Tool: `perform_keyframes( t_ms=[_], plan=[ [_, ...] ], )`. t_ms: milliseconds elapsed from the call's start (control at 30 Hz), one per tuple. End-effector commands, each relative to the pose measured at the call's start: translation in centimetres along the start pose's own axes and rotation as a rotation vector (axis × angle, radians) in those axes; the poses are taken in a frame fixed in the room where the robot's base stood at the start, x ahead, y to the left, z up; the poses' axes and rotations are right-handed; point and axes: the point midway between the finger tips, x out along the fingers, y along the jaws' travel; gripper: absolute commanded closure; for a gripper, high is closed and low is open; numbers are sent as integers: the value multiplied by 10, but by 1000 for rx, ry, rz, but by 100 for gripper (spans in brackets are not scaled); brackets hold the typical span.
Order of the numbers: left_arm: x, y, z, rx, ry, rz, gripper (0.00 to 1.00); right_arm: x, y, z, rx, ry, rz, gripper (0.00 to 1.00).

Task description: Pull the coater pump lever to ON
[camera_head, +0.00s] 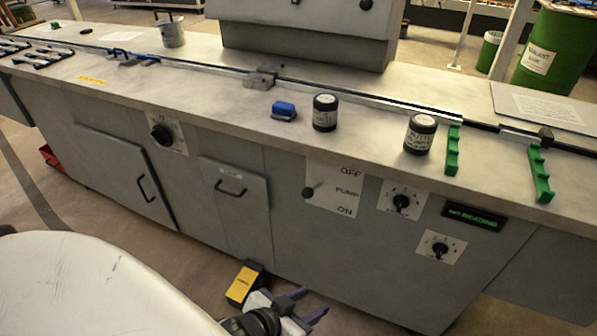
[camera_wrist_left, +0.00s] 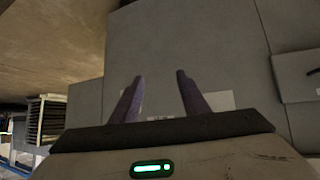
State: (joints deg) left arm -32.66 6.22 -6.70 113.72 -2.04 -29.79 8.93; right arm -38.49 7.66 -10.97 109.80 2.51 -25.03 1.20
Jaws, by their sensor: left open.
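The pump panel (camera_head: 342,198) is a white plate on the grey cabinet front, with OFF at its top, PUMP in the middle and ON at its bottom. The pump lever (camera_head: 309,191) has a dark knob at the plate's left side, at about the height of PUMP; its exact setting is hard to read. My left gripper (camera_head: 313,301) is low in front of the cabinet, below the panel and apart from it. It is open and empty. In the left wrist view its two purple fingers (camera_wrist_left: 160,77) stand apart before a grey cabinet face. My right gripper is not in view.
Rotary dials (camera_head: 402,201) and a green-lettered display (camera_head: 474,216) are right of the panel. A handled door (camera_head: 232,187) is to its left. A yellow-and-black object (camera_head: 245,284) is beside my left gripper. Jars (camera_head: 325,113) and green holders (camera_head: 452,152) stand on the counter.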

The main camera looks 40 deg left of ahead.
Motion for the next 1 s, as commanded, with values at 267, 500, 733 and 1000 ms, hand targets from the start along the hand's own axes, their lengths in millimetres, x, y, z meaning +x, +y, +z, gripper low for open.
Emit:
perform_keyframes(
  t_ms=[267,500,733,1000],
  plan=[
    [-10,-101,-161,-254,293,-249,59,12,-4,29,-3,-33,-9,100],
    [-3,-124,-187,-303,336,-288,59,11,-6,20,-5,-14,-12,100],
    [37,-138,-198,-300,335,-287,59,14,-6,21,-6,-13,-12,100],
    [68,-148,-207,-299,334,-286,59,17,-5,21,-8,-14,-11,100]
  ],
)
